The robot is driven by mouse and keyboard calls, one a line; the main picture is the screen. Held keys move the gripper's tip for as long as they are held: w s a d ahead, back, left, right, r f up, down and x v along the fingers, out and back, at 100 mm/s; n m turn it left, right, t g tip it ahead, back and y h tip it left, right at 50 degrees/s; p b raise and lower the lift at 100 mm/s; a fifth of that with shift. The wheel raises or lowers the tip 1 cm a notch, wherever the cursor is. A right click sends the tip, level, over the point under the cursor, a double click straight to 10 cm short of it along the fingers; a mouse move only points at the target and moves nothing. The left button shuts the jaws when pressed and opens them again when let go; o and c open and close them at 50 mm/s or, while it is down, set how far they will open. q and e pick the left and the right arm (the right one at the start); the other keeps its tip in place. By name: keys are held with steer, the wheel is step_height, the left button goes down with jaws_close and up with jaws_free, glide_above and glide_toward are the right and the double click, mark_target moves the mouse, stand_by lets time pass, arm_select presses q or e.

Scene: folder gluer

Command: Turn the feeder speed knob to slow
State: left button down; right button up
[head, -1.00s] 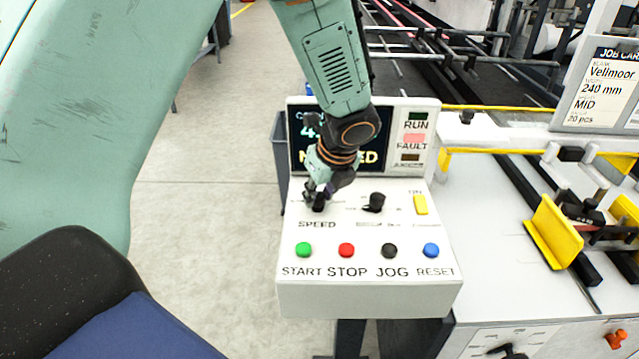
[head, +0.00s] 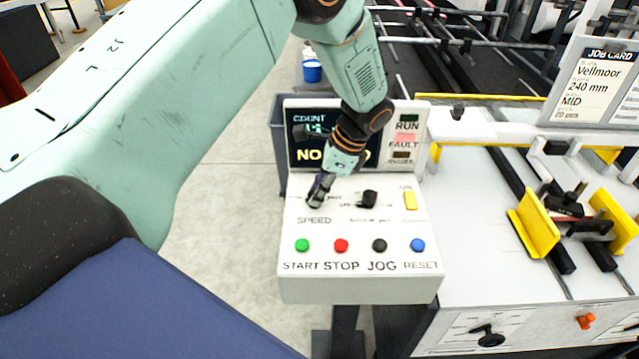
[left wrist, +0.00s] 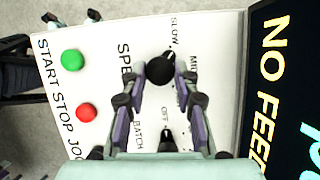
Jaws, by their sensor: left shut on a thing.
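The black speed knob (left wrist: 160,70) sits above the word SPEED on the white control panel (head: 300,285). In the left wrist view its white pointer mark points toward the lettering SLOW (left wrist: 175,27); MID is printed to the right of that. My left gripper (head: 316,198) reaches down onto the knob and hides most of it in the head view. In the left wrist view its two fingers (left wrist: 160,75) stand on either side of the knob, shut on it. My right gripper is not in view.
Green (head: 302,245), red (head: 341,245), black and blue buttons line the front. A display (head: 310,155) stands behind; yellow guides (head: 535,228) are at right.

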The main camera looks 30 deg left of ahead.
arm_select(q)
steer(key=n, duration=0.2)
steer(key=n+g+h, duration=0.1)
steer(key=n, duration=0.1)
steer(key=n+g, duration=0.1)
steer(key=n, duration=0.1)
steer(key=shift+s+a+f+h, duration=0.1)
steer(key=shift+a+f+h, duration=0.15)
steer(key=shift+h, duration=0.15)
steer(key=shift+a+n+h, duration=0.1)
steer(key=shift+n+h, duration=0.5)
steer(key=shift+n, duration=1.3)
steer(key=shift+r, duration=0.1)
steer(key=shift+w, duration=0.2)
steer(key=c, duration=1)
jaws_free()
steer(key=v, duration=1.2)
steer(key=shift+w, duration=0.25)
steer(key=shift+s, duration=0.15)
